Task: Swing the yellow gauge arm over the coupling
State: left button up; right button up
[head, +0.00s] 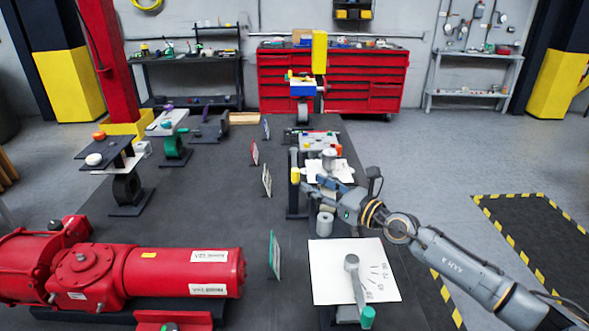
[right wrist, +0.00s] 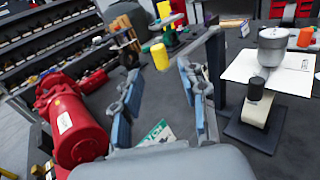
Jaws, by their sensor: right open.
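A yellow cylindrical piece (head: 295,174), which looks like the gauge arm's grip, is at the upper part of a dark upright post (head: 293,200) in the middle of the bench. The yellow piece also shows in the right wrist view (right wrist: 160,56), beyond and between my fingertips. My right gripper (head: 318,187) is open and empty, just right of the post, its blue-grey fingers pointing left. It shows open in the right wrist view (right wrist: 160,95). A grey cylinder (head: 325,223) stands below it; I cannot tell whether this is the coupling. My left gripper is not in view.
A white dial plate with a green-tipped lever (head: 352,270) lies in front. Large red actuators (head: 150,270) fill the near left. Small upright signs (head: 274,255) stand along the bench. A grey cylinder (head: 328,158) stands behind my gripper. The dark mat at left centre is mostly clear.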

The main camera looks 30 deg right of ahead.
aim_at(298, 176)
jog(key=x, duration=0.2)
jog(key=shift+w+a+r+p, duration=0.15)
jog(key=shift+w+r+p, duration=0.05)
jog(key=shift+w+p, duration=0.15)
jog(key=x, duration=0.4)
jog(key=shift+w+a+f, duration=0.1)
jog(key=shift+w+f, duration=0.1)
jog(key=shift+w+a, duration=0.1)
jog(key=shift+w, duration=0.15)
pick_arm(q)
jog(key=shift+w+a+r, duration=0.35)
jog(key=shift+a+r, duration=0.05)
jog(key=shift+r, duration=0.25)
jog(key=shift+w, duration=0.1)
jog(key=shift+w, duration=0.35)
pick_arm(e)
grip_shut()
